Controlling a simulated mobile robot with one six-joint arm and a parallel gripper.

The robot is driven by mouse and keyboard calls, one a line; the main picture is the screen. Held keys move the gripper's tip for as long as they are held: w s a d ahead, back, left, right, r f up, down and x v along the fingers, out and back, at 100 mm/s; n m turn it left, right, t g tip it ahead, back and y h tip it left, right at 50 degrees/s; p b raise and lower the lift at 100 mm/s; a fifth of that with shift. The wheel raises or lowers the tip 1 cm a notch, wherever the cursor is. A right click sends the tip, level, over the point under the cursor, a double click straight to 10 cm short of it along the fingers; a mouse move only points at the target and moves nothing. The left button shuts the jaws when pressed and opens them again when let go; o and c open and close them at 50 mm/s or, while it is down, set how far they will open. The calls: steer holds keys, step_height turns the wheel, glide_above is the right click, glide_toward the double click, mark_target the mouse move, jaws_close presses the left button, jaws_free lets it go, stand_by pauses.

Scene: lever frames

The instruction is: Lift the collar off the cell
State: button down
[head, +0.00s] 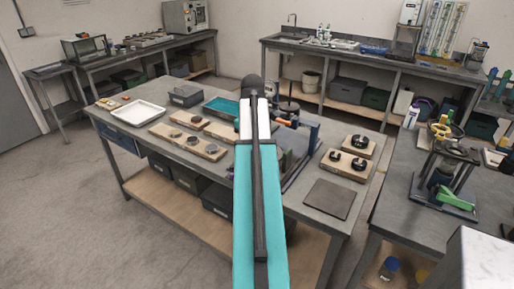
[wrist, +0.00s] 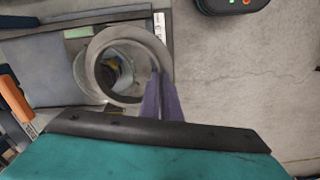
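In the wrist view, a grey ring (wrist: 98,52), which looks like the collar, is seen from above at upper left. It surrounds the dark opening of a round vessel, apparently the cell (wrist: 88,75). Two tapering purple pieces (wrist: 162,100), apparently my gripper's fingers, reach up from a black bar to the ring's lower right side. They lie close together; whether the ring's wall is between them cannot be told. In the head view, my teal and white arm hides the gripper, collar and cell.
The grey bench carries a white tray (head: 138,112), wooden boards with round parts (head: 188,141), another board with black knobs (head: 344,161) and a dark square mat (head: 329,198). A stand with a green part (head: 447,198) is on the right bench. Open floor lies at left.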

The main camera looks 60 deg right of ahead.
steer(key=s+a+b, duration=0.1)
steer(key=s+a, duration=0.2)
steer(key=a, duration=0.6)
steer(key=shift+r+b, duration=0.35)
steer(key=shift+r, duration=0.1)
steer(key=shift+r, duration=0.1)
steer(key=shift+r+p, duration=2.15)
steer(key=shift+r, duration=0.05)
steer(key=shift+w, duration=0.1)
